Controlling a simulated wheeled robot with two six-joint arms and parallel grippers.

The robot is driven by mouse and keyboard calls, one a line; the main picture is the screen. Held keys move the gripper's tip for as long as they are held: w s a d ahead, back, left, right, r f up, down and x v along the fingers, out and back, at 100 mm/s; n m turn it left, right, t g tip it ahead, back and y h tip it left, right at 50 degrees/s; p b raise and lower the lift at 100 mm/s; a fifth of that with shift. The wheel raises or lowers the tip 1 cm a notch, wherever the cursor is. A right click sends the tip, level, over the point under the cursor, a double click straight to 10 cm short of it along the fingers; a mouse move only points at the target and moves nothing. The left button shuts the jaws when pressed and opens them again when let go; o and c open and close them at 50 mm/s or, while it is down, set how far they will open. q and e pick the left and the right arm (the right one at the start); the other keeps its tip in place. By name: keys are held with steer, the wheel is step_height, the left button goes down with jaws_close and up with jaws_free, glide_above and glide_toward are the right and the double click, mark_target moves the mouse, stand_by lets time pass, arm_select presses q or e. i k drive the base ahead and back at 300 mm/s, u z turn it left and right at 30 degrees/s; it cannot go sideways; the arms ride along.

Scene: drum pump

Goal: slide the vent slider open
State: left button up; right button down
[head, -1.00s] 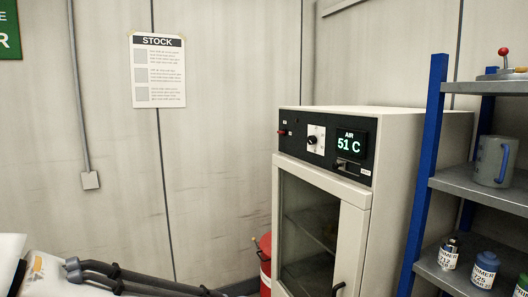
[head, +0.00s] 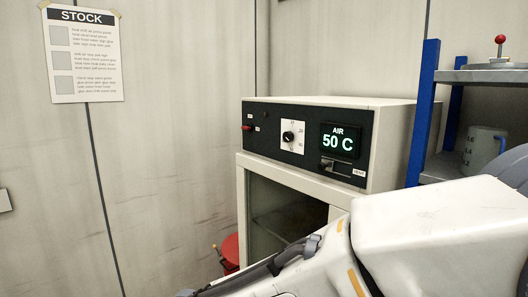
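The vent slider (head: 327,164) is a small knob in a dark slot low on the black control panel (head: 268,121) of the cream oven. It appears to be at the left part of its slot, though it is small. A white VENT label (head: 359,173) lies just right of the slot. The display (head: 340,142) above it reads AIR 50 C. My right arm comes in from the lower right, in front of the oven door and below the panel. Neither of my grippers shows in the head view, so their fingers and state are hidden.
A round dial (head: 289,137) and a red switch (head: 247,128) sit left of the display. A shelf with a blue post (head: 423,112) and a grey jug (head: 483,148) stands at the right. A red bin (head: 231,250) is left of the oven. The space before the panel looks clear.

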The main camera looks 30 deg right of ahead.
mark_target(326, 164)
steer(key=z, duration=0.3)
steer(key=i, duration=1)
steer(key=z, duration=0.7)
